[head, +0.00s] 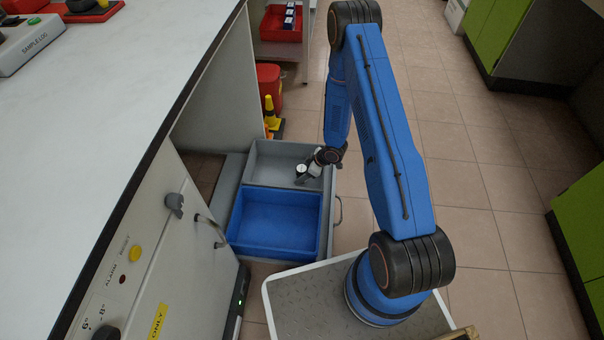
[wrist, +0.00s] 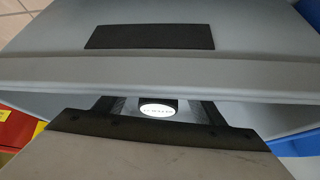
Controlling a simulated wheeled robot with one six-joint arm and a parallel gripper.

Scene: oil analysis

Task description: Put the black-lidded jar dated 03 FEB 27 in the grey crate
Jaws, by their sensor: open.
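A small jar with a white disc on its dark top (wrist: 157,108) shows between my fingertips in the wrist view. The marks on the disc are too small to read. In the head view a small white-topped jar (head: 301,169) is by my gripper (head: 315,168), at the grey compartment (head: 262,160) behind the blue crate. My gripper (wrist: 158,104) is open, its fingers on either side of the jar with gaps. I cannot tell whether the grey compartment is the grey crate or part of the drawer. The jar's body is mostly hidden.
A blue crate (head: 275,222) stands empty in front of the grey compartment. A grey rim (wrist: 160,75) crosses the wrist view close to the fingers. A handle (head: 338,212) is at the right side. The cabinet (head: 150,265) stands left; tiled floor at right is clear.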

